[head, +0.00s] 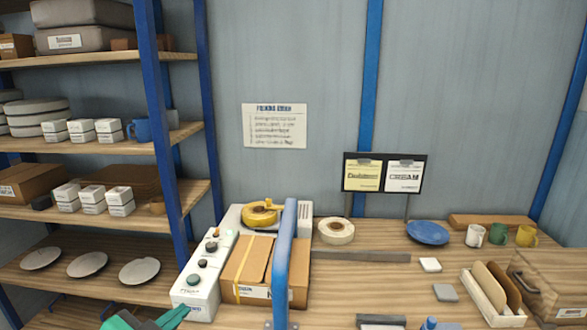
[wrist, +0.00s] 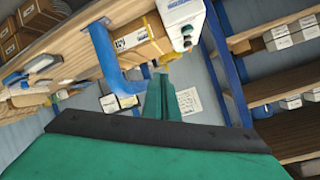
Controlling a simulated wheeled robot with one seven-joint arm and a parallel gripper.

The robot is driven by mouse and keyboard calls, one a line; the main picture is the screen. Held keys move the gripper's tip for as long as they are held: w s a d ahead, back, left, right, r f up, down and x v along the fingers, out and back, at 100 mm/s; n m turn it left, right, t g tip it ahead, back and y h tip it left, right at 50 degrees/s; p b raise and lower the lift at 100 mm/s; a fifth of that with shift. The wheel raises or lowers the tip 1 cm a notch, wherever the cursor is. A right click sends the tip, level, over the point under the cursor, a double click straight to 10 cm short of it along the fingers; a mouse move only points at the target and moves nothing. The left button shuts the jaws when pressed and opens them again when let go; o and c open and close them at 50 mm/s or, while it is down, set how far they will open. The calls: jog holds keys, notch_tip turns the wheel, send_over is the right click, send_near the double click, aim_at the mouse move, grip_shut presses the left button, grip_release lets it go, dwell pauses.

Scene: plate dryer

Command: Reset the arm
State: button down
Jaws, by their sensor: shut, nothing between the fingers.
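My green gripper (head: 178,313) shows at the bottom left of the head view, in front of the white control box and apart from it. In the wrist view its fingers (wrist: 160,82) are together, with nothing between them. Only the front part of the gripper is in the head view; the rest of the arm is cut off. A white box with round buttons (head: 205,270) stands at the left end of the wooden table (head: 385,280).
A blue post (head: 283,255) rises before a cardboard box (head: 250,265). A blue plate (head: 428,232), mugs (head: 499,233) and a white rack (head: 490,295) are on the right. Shelves (head: 90,265) with several plates (head: 87,264) stand left.

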jog(key=w+d+r+n+t+h, duration=0.2)
jog(key=w+d+t, duration=0.15)
jog(key=d, duration=0.65)
jog(key=s+d+f+n+t+y, duration=0.1)
jog(key=s+d+f+n+y, duration=0.2)
jog(key=d+f+n, duration=0.35)
jog(key=s+d+f+n+t+y, duration=0.15)
jog(key=s+d+f+n, duration=0.25)
jog(key=f, duration=0.5)
jog(key=s+d+f+m+g, duration=0.1)
jog(key=s+f, duration=0.3)
jog(key=s, duration=0.6)
jog(key=s+d+f+m+g, duration=0.1)
jog(key=s+f, duration=0.3)
jog(key=s, duration=0.6)
jog(key=s+d+f+m+g, duration=0.1)
jog(key=s+f+m, duration=0.2)
jog(key=s, duration=0.8)
jog(key=shift+d+f+g+h, duration=0.15)
jog(key=shift+f+g+h, duration=0.2)
jog(key=shift+f, duration=0.35)
jog(key=shift+w, duration=0.1)
